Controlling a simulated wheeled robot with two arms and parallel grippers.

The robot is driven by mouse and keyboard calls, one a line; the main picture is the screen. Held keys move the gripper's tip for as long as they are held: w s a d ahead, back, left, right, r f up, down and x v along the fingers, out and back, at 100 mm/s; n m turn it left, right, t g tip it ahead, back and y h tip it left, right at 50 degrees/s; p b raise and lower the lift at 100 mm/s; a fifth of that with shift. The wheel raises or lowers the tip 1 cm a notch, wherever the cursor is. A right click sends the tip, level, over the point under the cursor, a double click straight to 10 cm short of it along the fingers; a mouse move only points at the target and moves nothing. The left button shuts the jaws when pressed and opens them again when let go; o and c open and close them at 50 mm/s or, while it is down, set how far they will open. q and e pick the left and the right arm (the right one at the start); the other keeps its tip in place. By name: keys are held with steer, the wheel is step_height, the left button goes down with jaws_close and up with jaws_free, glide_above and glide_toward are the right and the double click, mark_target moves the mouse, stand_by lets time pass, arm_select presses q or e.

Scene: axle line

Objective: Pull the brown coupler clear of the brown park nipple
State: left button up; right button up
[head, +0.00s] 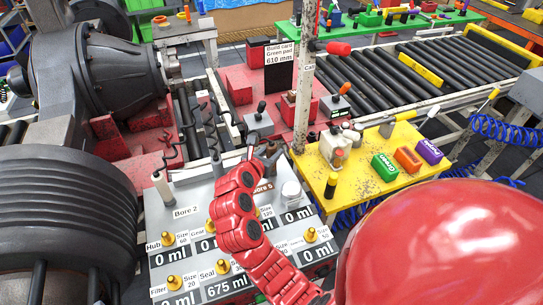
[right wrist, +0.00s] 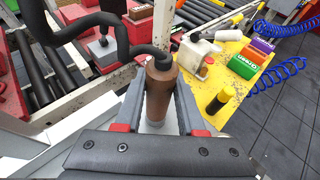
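In the right wrist view the brown coupler (right wrist: 161,82) stands upright between the fingers of my right gripper (right wrist: 160,100). The fingers lie close against both sides of it, and it fills the gap between the tips. A dark hose (right wrist: 88,24) bends out of its top. The brown park nipple cannot be made out; the coupler and gripper cover the place below. In the head view my right gripper (head: 264,158) is over the back right part of the grey labelled panel (head: 189,198), and the coupler is mostly hidden there. My left gripper is not in view.
A pale coupler (head: 161,186) with a coiled hose stands at the panel's back left. Brass nipples (head: 168,238) stand in front. A white cup (head: 291,192) is right of the gripper. A post (head: 304,80) rises behind, beside a yellow table (head: 356,185) with coloured blocks.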

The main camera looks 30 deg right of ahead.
mark_target(270, 145)
jaws_close()
steer(key=shift+r+b, duration=0.5)
steer(key=shift+s+a+r+b, duration=0.1)
steer(key=shift+a+r+b, duration=0.25)
steer(key=shift+r+b, duration=0.2)
steer(key=shift+s+a+r+b, duration=0.1)
steer(key=shift+a+r+b, duration=0.2)
steer(key=shift+r+b, duration=0.25)
steer(key=s+a+r+b, duration=0.1)
steer(key=s+a+b, duration=0.3)
steer(key=s+a, duration=0.4)
steer(key=a, duration=0.4)
steer(key=shift+a+r+b, duration=0.25)
steer(key=shift+r+b, duration=0.1)
steer(key=shift+r, duration=0.05)
steer(key=shift+r, duration=0.15)
steer(key=shift+r+p, duration=0.85)
steer(key=shift+r, duration=0.5)
